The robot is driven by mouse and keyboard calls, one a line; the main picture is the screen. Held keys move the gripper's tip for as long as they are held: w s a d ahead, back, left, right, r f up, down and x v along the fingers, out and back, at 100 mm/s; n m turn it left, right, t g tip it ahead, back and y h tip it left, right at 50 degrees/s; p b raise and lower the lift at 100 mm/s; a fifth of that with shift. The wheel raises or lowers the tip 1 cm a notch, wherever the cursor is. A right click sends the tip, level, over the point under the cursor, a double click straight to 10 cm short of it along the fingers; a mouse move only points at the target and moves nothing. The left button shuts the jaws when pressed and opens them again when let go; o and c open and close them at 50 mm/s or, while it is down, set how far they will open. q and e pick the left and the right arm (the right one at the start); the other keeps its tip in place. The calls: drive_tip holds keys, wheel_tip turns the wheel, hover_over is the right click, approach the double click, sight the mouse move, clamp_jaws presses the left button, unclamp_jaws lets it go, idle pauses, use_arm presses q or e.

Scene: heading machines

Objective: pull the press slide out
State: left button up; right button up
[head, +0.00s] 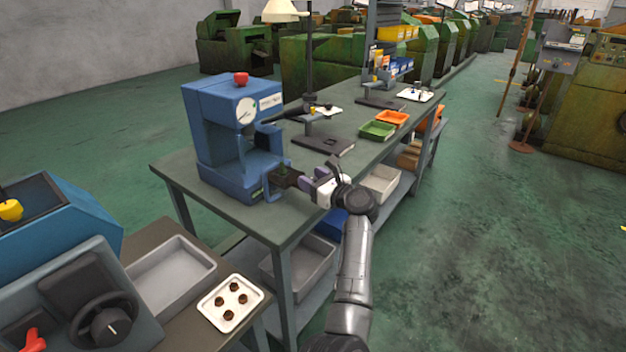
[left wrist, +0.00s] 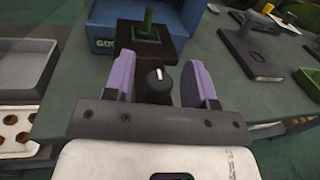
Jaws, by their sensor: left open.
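The blue press (head: 215,130) stands on the workbench, with a red button on top and a round gauge on its front. Its dark press slide (head: 286,180) sticks out at the base toward my arm; it also shows in the left wrist view (left wrist: 172,46) with a green pin standing on it. A black knob (left wrist: 158,84) with a white mark is at the slide's near end. My left gripper (head: 309,184) is open, its purple fingers on either side of the knob in the left wrist view (left wrist: 158,66). Finger contact with the knob cannot be told. My right gripper is out of view.
The workbench (head: 215,212) also holds a dark stand base (head: 323,145), a green tray (head: 378,130) and an orange tray (head: 393,118). Grey bins sit on the shelf below. A white tray with dark round parts (head: 231,303) is at lower left. The floor at right is clear.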

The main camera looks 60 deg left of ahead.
use_arm(q)
drive_tip(key=w+d+p, duration=0.1)
drive_tip(key=w+d, duration=0.1)
drive_tip(key=d, duration=1.1)
drive_tip(key=shift+w+d+p, duration=0.15)
drive_tip(key=shift+d+p, duration=0.2)
drive_tip(key=shift+p, duration=0.05)
